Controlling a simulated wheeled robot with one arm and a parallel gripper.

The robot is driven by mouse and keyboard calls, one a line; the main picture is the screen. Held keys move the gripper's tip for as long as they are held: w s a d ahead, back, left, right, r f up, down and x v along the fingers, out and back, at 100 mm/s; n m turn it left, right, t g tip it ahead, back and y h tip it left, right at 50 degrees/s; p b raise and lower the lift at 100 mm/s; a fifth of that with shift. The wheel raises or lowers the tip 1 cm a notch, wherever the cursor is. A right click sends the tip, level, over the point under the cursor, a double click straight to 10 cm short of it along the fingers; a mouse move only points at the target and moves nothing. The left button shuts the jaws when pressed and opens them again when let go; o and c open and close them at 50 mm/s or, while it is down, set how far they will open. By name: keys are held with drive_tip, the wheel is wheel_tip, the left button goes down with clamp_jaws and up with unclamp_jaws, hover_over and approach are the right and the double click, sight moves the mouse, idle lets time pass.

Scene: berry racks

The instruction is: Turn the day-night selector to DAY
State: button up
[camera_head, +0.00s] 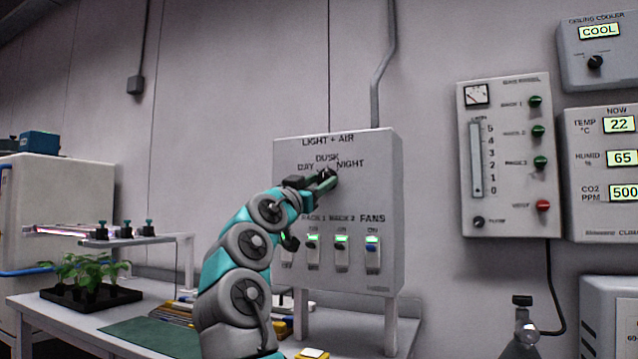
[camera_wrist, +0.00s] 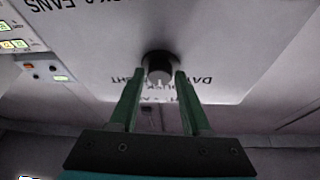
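The day-night selector is a dark round knob (camera_wrist: 158,64) on the grey LIGHT + AIR panel (camera_head: 385,200), below the words DAY, DUSK and NIGHT. In the head view my gripper (camera_head: 328,178) is at the knob and mostly covers it. In the wrist view, where the lettering is upside down, the green fingers of my gripper (camera_wrist: 161,74) stand apart, one on each side of the knob. Narrow gaps seem to show beside it, so contact is not clear. Which word the knob points to cannot be read surely.
Rack and FANS switches (camera_head: 372,254) sit just below the selector. To the right hang a gauge panel (camera_head: 510,210) and a climate display (camera_head: 600,225). A bench with a seedling tray (camera_head: 95,300) stands at left. The air in front of the panel's upper right is clear.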

clamp_jaws()
drive_tip(key=shift+f+n+b, duration=0.1)
drive_tip(key=shift+n+b, duration=0.2)
drive_tip(key=shift+b, duration=0.1)
drive_tip(key=shift+s+d+n+t+y+b, duration=0.1)
drive_tip(key=shift+n+t+y+b, duration=0.15)
drive_tip(key=shift+n+y+b, duration=0.9)
drive_tip(key=shift+w+d+n+t+y+b, duration=0.1)
drive_tip(key=shift+n+t+y+b, duration=0.3)
drive_tip(key=shift+n, duration=1.4)
drive_tip(key=shift+s+n+t+y+b, duration=0.15)
drive_tip(key=shift+n+y+b, duration=0.6)
drive_tip(key=shift+n, duration=0.7)
drive_tip(key=shift+d+r+n+y+p, duration=0.15)
drive_tip(key=shift+n+y+p, duration=0.35)
drive_tip(key=shift+n, duration=0.4)
drive_tip(key=shift+d+r+n+y+p, duration=0.1)
drive_tip(key=shift+n+y+p, duration=0.2)
drive_tip(key=shift+n+y, duration=0.7)
drive_tip(key=shift+n, duration=0.4)
drive_tip(key=shift+a+f+n+p, duration=0.1)
drive_tip(key=shift+n+p, duration=0.25)
drive_tip(key=shift+n, duration=0.05)
